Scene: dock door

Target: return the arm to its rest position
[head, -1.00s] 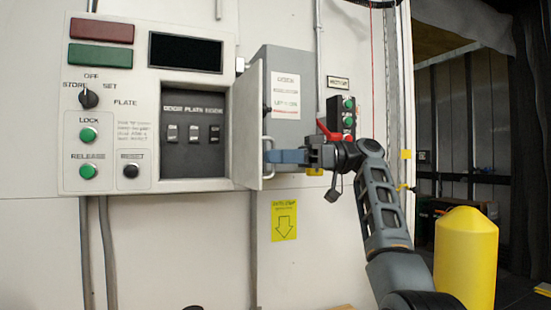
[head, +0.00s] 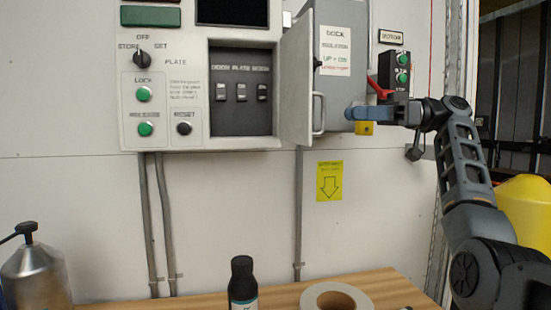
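My gripper (head: 352,114) is at the end of my arm (head: 462,170), in the right half of the head view. Its blue fingers point left, seen from the side, so the gap between them cannot be made out. The fingertips are a little right of the handle (head: 319,112) on the open cabinet door (head: 297,85), with a visible gap. They appear in front of the lower part of the grey isolator box (head: 343,60). My arm is bent, with its elbow low at the right.
A control panel (head: 160,75) with an open switch compartment (head: 240,110) is at the left. A wooden table (head: 385,285) below holds a dark bottle (head: 242,280) and a tape roll (head: 338,298). A metal can (head: 35,270) is lower left; a yellow bollard (head: 528,210) is right.

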